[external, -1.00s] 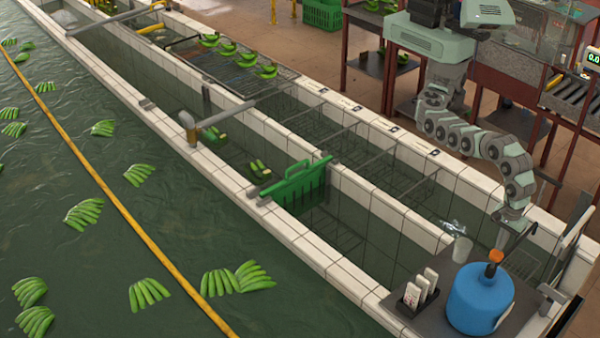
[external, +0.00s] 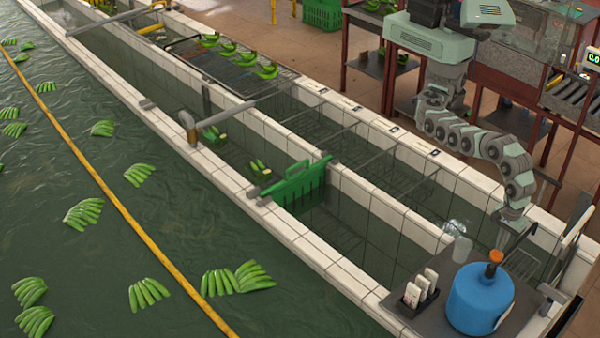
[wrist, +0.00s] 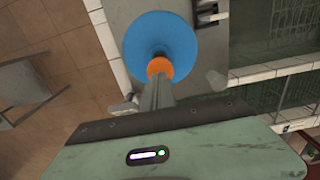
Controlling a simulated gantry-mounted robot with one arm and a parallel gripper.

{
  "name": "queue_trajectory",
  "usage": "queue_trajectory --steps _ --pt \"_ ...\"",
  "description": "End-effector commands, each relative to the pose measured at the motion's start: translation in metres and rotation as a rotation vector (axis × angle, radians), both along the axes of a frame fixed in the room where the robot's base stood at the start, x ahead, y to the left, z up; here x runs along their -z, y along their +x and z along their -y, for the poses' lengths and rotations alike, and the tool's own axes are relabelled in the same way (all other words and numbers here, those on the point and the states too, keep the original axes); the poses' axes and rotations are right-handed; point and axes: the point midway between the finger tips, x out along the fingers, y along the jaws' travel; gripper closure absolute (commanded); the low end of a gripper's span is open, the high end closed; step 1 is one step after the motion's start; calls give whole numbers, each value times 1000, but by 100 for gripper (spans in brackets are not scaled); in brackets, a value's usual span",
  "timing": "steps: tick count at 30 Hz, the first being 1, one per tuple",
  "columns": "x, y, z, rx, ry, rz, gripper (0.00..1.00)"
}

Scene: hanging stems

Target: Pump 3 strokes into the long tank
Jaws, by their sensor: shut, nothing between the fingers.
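A blue round jug (external: 480,300) with an orange pump head (external: 495,256) stands on a grey shelf at the lower right. My gripper (external: 502,240) is just above the pump head, pointing down, with its fingers shut and empty. In the wrist view the shut fingers (wrist: 158,86) reach to the orange head (wrist: 160,68), with the blue jug (wrist: 160,28) below. I cannot tell whether they touch it. Two narrow tiled channels of water run side by side: one with a green gate (external: 300,184), one with wire frames (external: 395,180). Which is the long tank is not marked.
A clear cup (external: 462,250) and a black holder with white bottles (external: 418,290) stand near the jug. A large pool with floating green bananas (external: 84,213) and a yellow boom (external: 120,205) lies left. Grey metal tables stand behind my arm.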

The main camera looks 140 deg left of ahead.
Motion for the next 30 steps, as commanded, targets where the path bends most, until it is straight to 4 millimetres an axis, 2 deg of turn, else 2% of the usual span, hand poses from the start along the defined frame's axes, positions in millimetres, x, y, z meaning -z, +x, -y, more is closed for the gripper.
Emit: queue_trajectory --steps 10,30 --pt "3 0 0 0 0 0 100" --pt "31 0 0 0 0 0 100"
